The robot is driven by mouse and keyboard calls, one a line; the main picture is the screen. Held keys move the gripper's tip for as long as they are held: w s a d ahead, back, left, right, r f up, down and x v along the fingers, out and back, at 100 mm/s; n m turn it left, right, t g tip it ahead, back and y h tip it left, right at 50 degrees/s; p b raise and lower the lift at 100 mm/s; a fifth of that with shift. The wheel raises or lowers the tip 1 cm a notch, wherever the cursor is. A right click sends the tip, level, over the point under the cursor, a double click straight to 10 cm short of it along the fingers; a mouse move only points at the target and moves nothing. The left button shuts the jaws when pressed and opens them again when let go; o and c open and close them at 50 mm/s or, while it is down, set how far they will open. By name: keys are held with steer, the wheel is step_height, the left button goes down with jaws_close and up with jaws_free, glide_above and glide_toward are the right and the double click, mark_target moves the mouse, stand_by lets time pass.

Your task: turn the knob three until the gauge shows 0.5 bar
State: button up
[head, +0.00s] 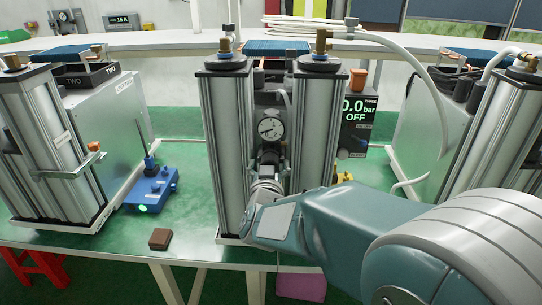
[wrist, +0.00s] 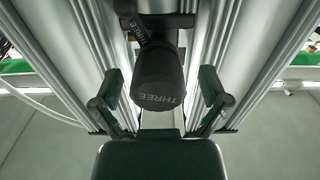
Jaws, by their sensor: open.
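The knob marked THREE (wrist: 158,85) is a dark cylinder in the wrist view, between two silver columns. My gripper (wrist: 160,98) is open, with one finger on each side of the knob and a visible gap at both sides. A dark display (head: 357,115) labelled THREE, right of the columns, reads 0.0 bar and OFF.
Silver columns (head: 228,150) stand close on the left of the knob and others (head: 316,130) on the right. A blue device (head: 151,188) with a green light and a brown block (head: 160,239) lie on the green table at left. A pale hose (head: 425,80) arches at right.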

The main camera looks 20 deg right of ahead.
steer(key=shift+d, duration=0.2)
steer(key=shift+s+a, duration=0.1)
steer(key=shift+a, duration=0.15)
steer(key=c, duration=1.1)
steer(key=shift+c, duration=0.2)
steer(key=shift+r+m, duration=0.1)
steer(key=shift+m, duration=0.2)
steer(key=m, duration=0.5)
steer(key=shift+m, duration=0.3)
steer(key=m, duration=0.5)
steer(key=shift+m, duration=0.4)
steer(key=o, duration=1.1)
steer(key=shift+d, duration=0.1)
